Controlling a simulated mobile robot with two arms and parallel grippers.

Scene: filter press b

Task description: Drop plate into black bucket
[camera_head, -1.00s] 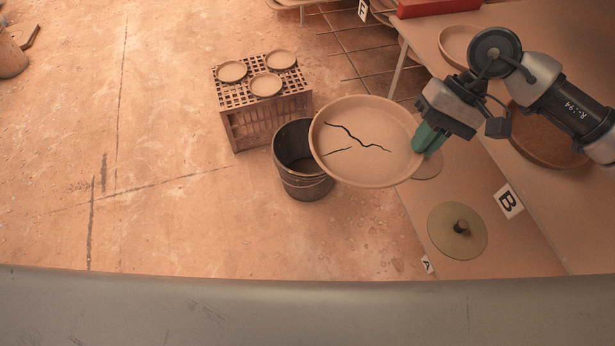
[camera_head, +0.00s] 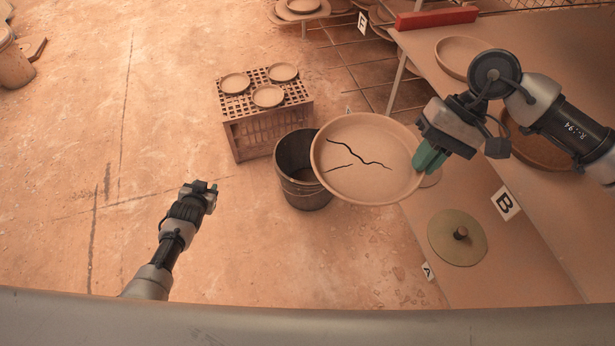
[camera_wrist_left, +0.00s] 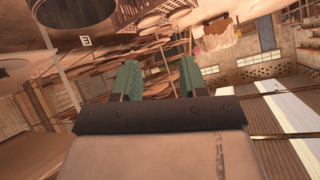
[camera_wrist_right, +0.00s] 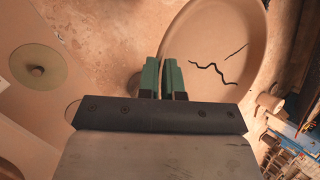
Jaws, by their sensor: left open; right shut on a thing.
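A round clay plate (camera_head: 350,185) with dark cracks is held by its right edge in my right gripper (camera_head: 428,160). The cracked plate also shows in the right wrist view (camera_wrist_right: 235,70), with the green fingers (camera_wrist_right: 170,80) shut on its rim. The black bucket (camera_head: 308,193) stands on the floor behind and left of the plate; the plate covers part of its right side in the head view. My left gripper (camera_head: 202,190) is over the floor left of the bucket, empty. Its green fingers stand apart in the left wrist view (camera_wrist_left: 160,80).
A perforated crate (camera_head: 265,122) with three small plates on top stands behind the bucket. A table (camera_head: 480,215) on the right bears a disc with a knob (camera_head: 460,236), a label B (camera_head: 506,203) and a red bar (camera_head: 436,17).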

